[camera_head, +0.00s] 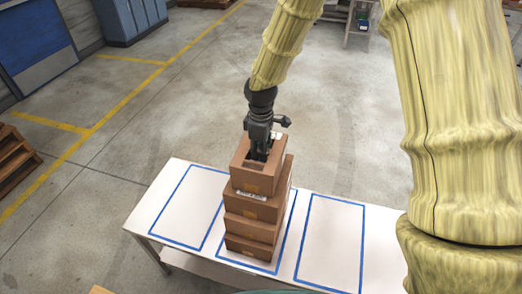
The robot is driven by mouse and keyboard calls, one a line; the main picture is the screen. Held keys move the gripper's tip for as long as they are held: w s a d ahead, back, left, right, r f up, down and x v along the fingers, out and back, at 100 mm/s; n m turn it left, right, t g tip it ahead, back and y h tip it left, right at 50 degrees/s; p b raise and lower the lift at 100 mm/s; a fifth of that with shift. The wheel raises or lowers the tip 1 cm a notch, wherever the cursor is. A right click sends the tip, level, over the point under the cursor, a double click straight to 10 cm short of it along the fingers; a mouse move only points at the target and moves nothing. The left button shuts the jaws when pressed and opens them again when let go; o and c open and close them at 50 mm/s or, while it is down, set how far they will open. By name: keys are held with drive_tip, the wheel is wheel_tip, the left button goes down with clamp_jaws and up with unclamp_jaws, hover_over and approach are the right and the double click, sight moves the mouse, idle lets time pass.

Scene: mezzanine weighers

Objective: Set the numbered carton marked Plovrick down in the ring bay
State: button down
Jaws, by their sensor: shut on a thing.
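My gripper (259,152) reaches down into the top of a brown carton (254,178) and is shut on it. This carton is at the top of a stack of brown cartons (250,228); I cannot tell whether it touches the one below. A carton under it has a small white label (251,196), too small to read. I cannot tell which carton is marked Plovrick. The stack stands in the middle of three blue-outlined bays on a white table (291,249). The left bay (190,208) and right bay (331,241) are empty. No ring sign is readable.
My arm covers the right side of the view. A wooden pallet (12,165) lies on the floor at left. Blue cabinets (130,18) stand at the back left, and a small shelf (361,22) at the back. The floor behind the table is clear.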

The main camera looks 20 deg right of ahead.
drive_tip(key=shift+f, duration=0.15)
drive_tip(key=c, duration=1.2)
unclamp_jaws()
drive_tip(key=shift+c, duration=0.2)
